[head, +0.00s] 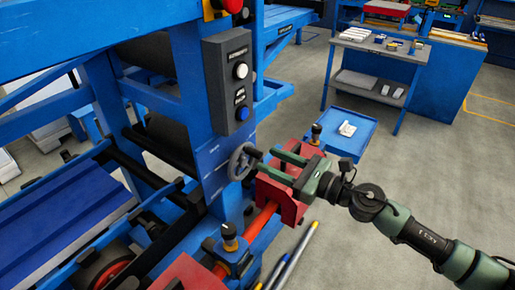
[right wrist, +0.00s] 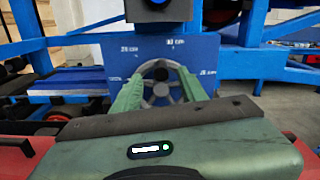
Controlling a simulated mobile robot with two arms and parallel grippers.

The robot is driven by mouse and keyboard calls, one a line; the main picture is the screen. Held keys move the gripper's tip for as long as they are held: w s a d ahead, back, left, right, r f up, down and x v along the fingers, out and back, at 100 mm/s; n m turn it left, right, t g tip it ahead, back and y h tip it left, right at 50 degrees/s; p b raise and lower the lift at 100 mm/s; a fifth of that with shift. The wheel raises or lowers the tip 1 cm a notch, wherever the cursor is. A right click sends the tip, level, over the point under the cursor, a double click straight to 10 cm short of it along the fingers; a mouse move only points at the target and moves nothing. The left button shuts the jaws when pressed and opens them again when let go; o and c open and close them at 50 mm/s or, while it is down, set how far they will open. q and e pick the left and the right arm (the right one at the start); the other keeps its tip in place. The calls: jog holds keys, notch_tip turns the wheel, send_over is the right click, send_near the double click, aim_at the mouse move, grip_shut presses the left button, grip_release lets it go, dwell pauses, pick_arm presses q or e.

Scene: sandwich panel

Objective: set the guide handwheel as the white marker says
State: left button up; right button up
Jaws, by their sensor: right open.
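The grey guide handwheel (head: 238,166) is mounted on the blue post of the machine, with a dark handle sticking out towards my gripper. My right gripper (head: 268,161) is open, its two green fingers pointing at the wheel from the right. In the right wrist view the handwheel (right wrist: 146,75) shows between and behind the open fingers (right wrist: 160,88), with the dark round handle end near the middle. I cannot tell whether the fingers touch it. White markings (right wrist: 207,73) stand around the wheel on the blue plate (right wrist: 70,86); they are too small to read surely. My left gripper is out of view.
A grey control box (head: 228,85) with a white and a blue button is above the wheel. Red brackets (head: 280,193) and an orange-red bar lie below my right gripper. A blue tray (head: 345,122) and a grey workbench (head: 378,48) stand behind; open floor lies at right.

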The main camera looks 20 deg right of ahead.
aim_at(261, 156)
jog(key=p+x, duration=0.1)
jog(key=x, duration=0.3)
jog(key=shift+w, duration=0.2)
jog(key=shift+w+a+p, duration=0.15)
jog(key=shift+a+p, duration=0.05)
jog(key=shift+p, duration=0.1)
jog(key=shift+f, duration=0.1)
grip_shut()
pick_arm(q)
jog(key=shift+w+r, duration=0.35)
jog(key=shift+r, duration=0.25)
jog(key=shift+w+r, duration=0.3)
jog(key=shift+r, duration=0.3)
